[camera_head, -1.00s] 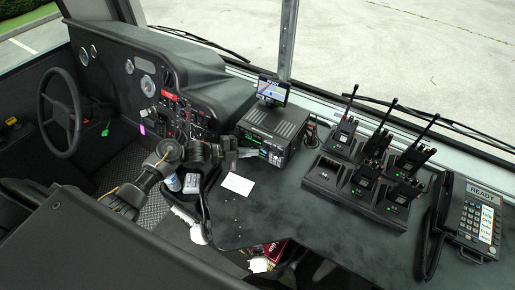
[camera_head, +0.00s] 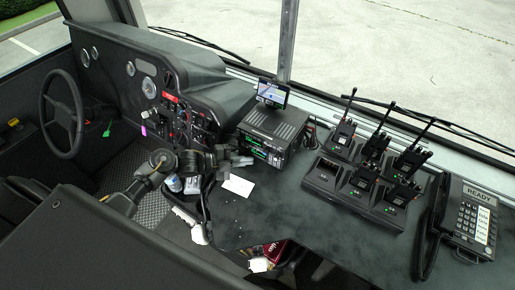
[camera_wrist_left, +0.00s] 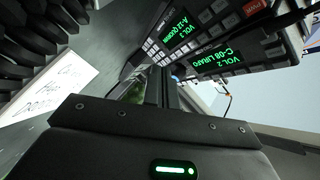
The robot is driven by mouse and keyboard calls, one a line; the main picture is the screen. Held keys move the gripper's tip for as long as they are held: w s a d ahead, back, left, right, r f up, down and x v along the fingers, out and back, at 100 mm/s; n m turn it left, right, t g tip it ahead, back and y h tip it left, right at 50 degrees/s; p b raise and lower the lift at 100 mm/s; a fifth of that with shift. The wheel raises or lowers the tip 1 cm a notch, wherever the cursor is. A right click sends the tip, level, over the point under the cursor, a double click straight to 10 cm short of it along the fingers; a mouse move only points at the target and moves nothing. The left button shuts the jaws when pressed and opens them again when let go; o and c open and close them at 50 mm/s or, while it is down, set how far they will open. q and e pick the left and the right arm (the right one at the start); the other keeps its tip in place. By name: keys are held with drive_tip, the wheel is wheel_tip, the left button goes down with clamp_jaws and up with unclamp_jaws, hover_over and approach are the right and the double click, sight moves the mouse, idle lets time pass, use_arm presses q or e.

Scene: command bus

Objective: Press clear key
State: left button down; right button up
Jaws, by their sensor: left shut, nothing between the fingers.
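I cannot read any key as "clear". My left gripper (camera_head: 238,160) is shut and empty, just in front of the radio's face. In the left wrist view its fingertips (camera_wrist_left: 166,82) point toward the radio's keys; I cannot tell whether they touch. My right gripper is not in view.
A white note card (camera_head: 238,185) lies on the counter below the gripper. A small screen (camera_head: 272,92) stands on the radio. A charger rack (camera_head: 330,178) with several handheld radios and a desk phone (camera_head: 470,222) stand to the right. The steering wheel (camera_head: 62,112) is at left.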

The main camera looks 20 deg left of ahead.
use_arm(q)
drive_tip(key=shift+s+a+p, duration=0.2)
drive_tip(key=shift+s+p, duration=0.2)
drive_tip(key=shift+s, duration=0.9)
drive_tip(key=shift+s, duration=0.1)
